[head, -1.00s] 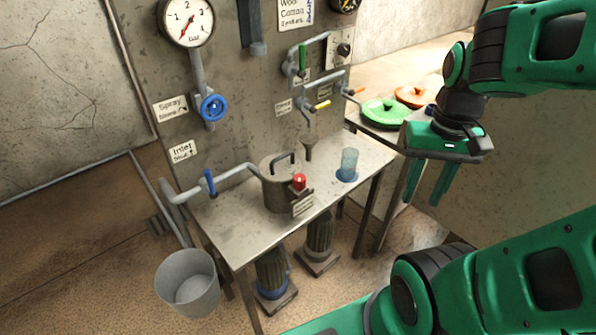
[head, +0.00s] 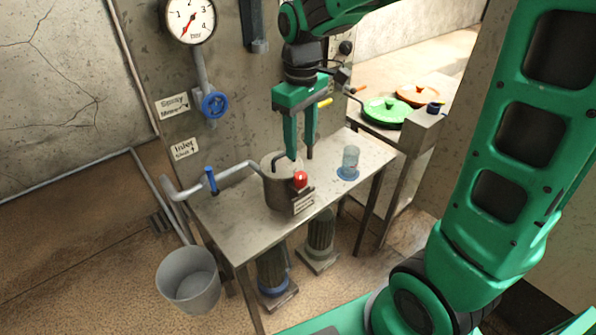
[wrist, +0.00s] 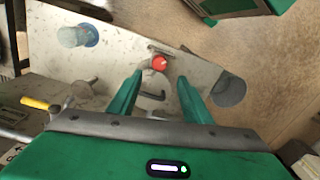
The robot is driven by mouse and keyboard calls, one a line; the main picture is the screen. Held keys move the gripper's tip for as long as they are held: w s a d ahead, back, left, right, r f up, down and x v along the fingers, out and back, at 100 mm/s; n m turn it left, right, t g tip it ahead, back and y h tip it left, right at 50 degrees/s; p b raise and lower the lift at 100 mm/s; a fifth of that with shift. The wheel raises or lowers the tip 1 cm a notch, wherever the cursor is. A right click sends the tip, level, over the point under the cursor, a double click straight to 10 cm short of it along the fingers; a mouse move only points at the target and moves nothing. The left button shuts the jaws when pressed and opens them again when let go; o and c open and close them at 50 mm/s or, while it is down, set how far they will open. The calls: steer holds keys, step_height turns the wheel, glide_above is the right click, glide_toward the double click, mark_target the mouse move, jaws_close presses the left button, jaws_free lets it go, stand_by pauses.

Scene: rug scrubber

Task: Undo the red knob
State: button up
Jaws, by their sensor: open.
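The red knob (head: 300,179) sits at the front of a grey metal pot (head: 277,192) on the metal bench. In the wrist view the red knob (wrist: 159,62) shows beyond and between my fingertips, with the pot's dark lid handle (wrist: 153,96) nearer. My gripper (head: 300,155) is open and empty, pointing down above the pot. Its fingers (wrist: 158,75) are apart and do not appear to touch the knob. One finger hides part of the lid and handle in the head view.
A clear bluish cup (head: 350,160) stands right of the pot on the bench (head: 225,222). A pipe with a blue lever (head: 210,180) reaches the pot from the left. A wall panel with a gauge (head: 188,20) stands behind. A bucket (head: 188,280) is on the floor.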

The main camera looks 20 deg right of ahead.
mark_target(300, 175)
step_height(300, 175, down, 10)
steer(key=shift+d+r, duration=0.1)
stand_by(0.4)
steer(key=c, duration=1.1)
steer(key=shift+o, duration=0.2)
steer(key=shift+a, duration=0.25)
steer(key=shift+d, duration=0.1)
